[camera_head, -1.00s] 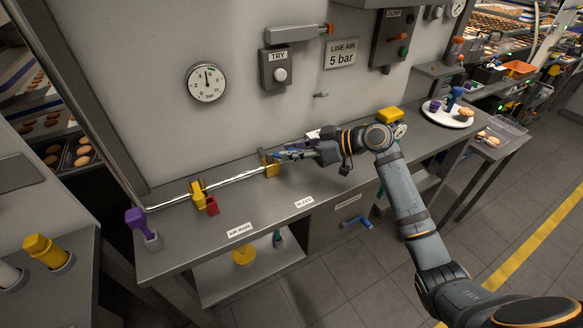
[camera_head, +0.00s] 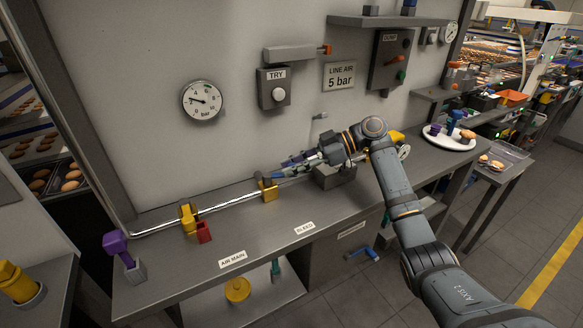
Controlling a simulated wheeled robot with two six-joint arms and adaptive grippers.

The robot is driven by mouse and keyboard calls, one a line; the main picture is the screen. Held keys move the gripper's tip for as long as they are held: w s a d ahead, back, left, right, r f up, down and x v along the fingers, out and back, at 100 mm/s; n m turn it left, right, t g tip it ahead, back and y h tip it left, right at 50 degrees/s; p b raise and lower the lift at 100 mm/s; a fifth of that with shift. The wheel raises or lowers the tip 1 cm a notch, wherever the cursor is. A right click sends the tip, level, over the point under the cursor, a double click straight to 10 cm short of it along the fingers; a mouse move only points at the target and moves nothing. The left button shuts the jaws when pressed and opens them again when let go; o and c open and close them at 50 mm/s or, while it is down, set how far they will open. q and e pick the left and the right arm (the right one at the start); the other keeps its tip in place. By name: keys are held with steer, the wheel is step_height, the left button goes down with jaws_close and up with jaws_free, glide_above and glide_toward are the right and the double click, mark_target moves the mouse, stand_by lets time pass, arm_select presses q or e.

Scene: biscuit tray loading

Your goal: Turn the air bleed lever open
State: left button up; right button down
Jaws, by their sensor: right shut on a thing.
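The air pipe (camera_head: 225,203) runs along the grey bench. A brass-yellow bleed valve (camera_head: 268,190) sits on it behind the BLEED label (camera_head: 304,228). My right gripper (camera_head: 283,168) is low over the bench, just right of this valve. Its jaws are shut on the bleed lever, which is mostly hidden by the fingers, so its exact angle is unclear. The round gauge (camera_head: 203,100) on the wall has its needle pointing left. My left gripper is not in view.
A yellow main valve (camera_head: 188,217) with a red piece (camera_head: 203,232) stands left on the pipe, behind the AIR MAIN label (camera_head: 233,259). A purple-handled item (camera_head: 115,243) stands at the bench's left end. A white plate (camera_head: 448,138) is at the right. The bench front is clear.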

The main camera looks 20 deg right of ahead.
steer(key=c, duration=1.1)
jaws_free()
steer(key=shift+a, duration=0.15)
steer(key=v, duration=1.2)
